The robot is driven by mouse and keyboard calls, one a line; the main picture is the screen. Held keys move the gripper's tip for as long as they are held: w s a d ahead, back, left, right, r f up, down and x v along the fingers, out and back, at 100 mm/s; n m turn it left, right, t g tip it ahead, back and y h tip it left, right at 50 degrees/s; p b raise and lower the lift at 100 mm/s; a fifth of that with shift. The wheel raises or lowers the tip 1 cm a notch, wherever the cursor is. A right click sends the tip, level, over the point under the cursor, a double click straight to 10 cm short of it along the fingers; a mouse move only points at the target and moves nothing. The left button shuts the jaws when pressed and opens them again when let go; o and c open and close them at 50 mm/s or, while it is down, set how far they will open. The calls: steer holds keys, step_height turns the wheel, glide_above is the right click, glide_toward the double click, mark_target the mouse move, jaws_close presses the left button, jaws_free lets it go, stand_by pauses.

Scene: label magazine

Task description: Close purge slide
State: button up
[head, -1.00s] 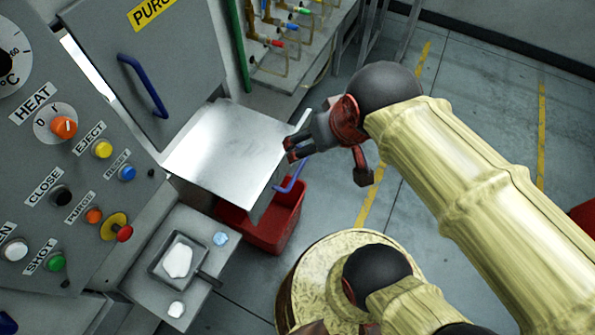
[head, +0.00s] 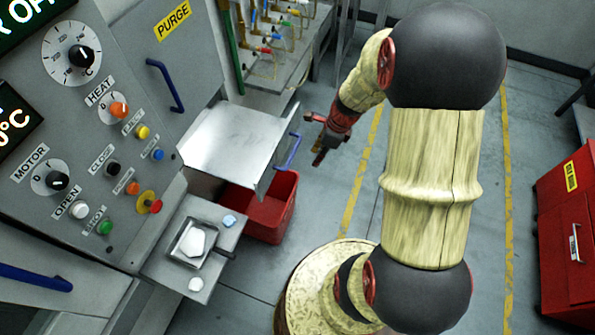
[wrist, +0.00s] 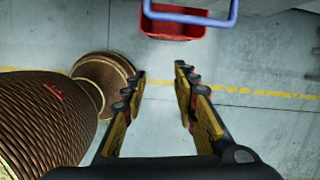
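The purge slide is a bare metal plate (head: 235,140) sticking out of the machine below the PURGE panel, so it stands open. A blue bar handle (head: 290,152) is on its outer right edge. The handle also shows at the top of the wrist view (wrist: 190,19). My gripper (head: 318,162) is just right of the handle in the head view, apart from it. In the wrist view its two fingers (wrist: 160,85) are spread with only floor between them, and the handle lies beyond the fingertips.
A red bin (head: 268,215) stands on the floor under the slide. A small shelf holds a tray (head: 182,247) with a white lump. The control panel (head: 85,130) is at left, a hose rack (head: 275,45) behind. A red cabinet (head: 565,230) stands at far right.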

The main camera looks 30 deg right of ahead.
steer(key=shift+w+d+f+m, duration=0.2)
steer(key=shift+w+m, duration=0.05)
steer(key=shift+m, duration=0.45)
steer(key=shift+c, duration=1.2)
steer(key=shift+a+f, duration=0.1)
steer(key=shift+f, duration=0.1)
steer(key=shift+c, duration=0.6)
steer(key=b+x, duration=0.3)
steer(key=x, duration=0.6)
jaws_close()
steer(key=shift+w+a+r+b, duration=0.1)
steer(key=shift+w+a+b, duration=0.15)
steer(key=shift+w+a, duration=0.45)
steer(key=shift+w+a+r+b, duration=0.1)
steer(key=shift+w+a+b, duration=0.25)
steer(key=shift+w, duration=0.55)
steer(key=shift+a, duration=0.1)
steer(key=p, duration=1.7)
glide_above(217, 143)
steer(key=s, duration=0.1)
steer(key=shift+s+d, duration=0.15)
steer(key=shift+d, duration=0.25)
steer(key=shift+r, duration=0.1)
